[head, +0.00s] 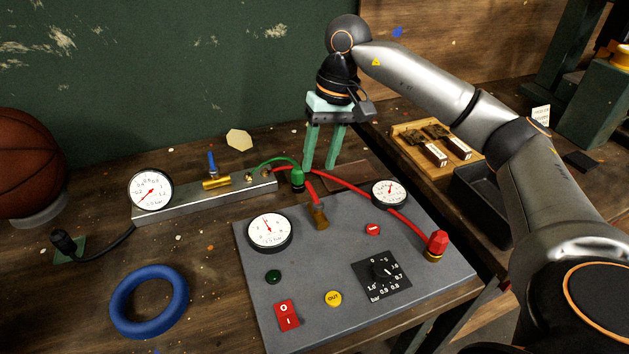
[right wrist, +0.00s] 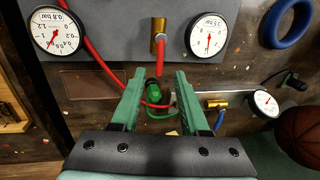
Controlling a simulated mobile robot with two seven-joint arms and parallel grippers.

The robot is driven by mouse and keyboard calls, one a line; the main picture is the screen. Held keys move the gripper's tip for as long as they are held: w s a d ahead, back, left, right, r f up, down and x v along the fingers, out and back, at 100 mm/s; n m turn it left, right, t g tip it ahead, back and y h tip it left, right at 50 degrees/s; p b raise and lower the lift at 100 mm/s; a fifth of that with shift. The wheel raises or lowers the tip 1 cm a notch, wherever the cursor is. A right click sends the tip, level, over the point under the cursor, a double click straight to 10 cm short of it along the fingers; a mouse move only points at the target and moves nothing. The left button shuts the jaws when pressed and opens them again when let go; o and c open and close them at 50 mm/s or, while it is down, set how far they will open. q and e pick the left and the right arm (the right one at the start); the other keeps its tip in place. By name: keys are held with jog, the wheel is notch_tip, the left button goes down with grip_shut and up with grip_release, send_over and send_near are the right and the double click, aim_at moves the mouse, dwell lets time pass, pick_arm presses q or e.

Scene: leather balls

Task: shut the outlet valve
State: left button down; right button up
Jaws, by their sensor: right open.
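A brass valve (head: 216,182) with a blue lever (head: 211,160) sits on a long metal block (head: 190,202); the lever stands up, across the valve body. In the right wrist view the brass valve (right wrist: 217,102) lies right of the fingers. A green fitting (head: 297,178) with a green hose stands near the block's right end. My left gripper is not in view.
The grey panel (head: 330,280) carries gauges, a dial, buttons and a red switch (head: 287,316). Red hoses (head: 350,186) cross its back; a red knob (head: 438,242) stands at its right edge. A blue ring (head: 149,302) and a basketball (head: 28,160) lie left. A wooden tray (head: 410,150) is right.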

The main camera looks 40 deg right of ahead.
aim_at(313, 190)
jog(key=f, duration=0.2)
jog(key=a+f, duration=0.1)
jog(key=f, duration=0.2)
jog(key=shift+w+f, duration=0.1)
jog(key=shift+f, duration=0.25)
jog(key=shift+c, duration=0.4)
grip_shut()
